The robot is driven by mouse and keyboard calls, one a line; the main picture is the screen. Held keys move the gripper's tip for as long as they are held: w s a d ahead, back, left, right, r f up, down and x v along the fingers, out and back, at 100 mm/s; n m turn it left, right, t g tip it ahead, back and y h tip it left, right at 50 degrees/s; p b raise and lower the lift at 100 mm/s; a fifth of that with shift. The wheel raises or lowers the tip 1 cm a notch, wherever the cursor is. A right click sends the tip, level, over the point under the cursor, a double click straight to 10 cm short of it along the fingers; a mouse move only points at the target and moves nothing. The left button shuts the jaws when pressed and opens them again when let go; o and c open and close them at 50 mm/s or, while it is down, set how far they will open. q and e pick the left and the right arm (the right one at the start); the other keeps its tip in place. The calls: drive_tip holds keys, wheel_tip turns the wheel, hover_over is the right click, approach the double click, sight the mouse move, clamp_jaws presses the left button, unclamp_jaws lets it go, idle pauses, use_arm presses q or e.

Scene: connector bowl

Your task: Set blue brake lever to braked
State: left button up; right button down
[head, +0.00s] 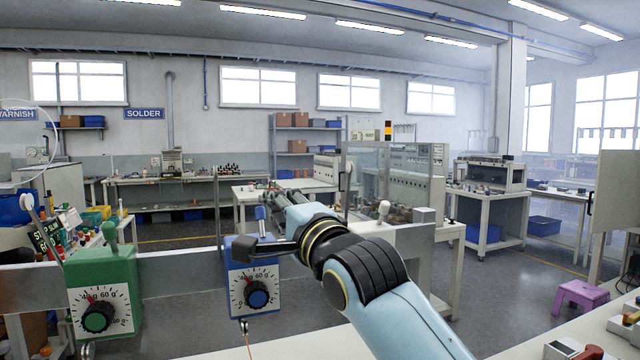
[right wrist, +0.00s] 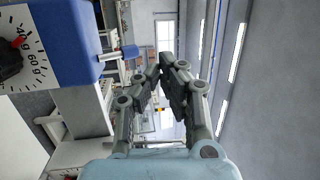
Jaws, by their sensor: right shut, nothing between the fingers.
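The blue box (head: 256,283) with a dial hangs on a grey rail left of the middle of the head view. Its blue-tipped brake lever (head: 261,214) stands up from the top. My right gripper (head: 272,197) reaches in from the lower right, past the box's top right, with its fingers together and empty. In the right wrist view the box (right wrist: 62,40) fills the upper left and the lever (right wrist: 130,52) points right toward the fingers (right wrist: 173,62). The lever looks just beside them, not between them; contact cannot be told. My left gripper is out of view.
Another pale lever (head: 383,211) shows behind my right arm. A white bench (head: 590,330) with small parts is at the lower right.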

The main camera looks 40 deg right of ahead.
use_arm(q)
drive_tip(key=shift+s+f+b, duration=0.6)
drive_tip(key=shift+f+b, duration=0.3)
drive_tip(key=shift+b, duration=0.2)
use_arm(e)
drive_tip(key=s+r, duration=0.4)
drive_tip(key=s, duration=0.5)
drive_tip(key=shift+s, duration=0.25)
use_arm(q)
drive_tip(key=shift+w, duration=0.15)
use_arm(e)
drive_tip(key=shift+a, duration=0.15)
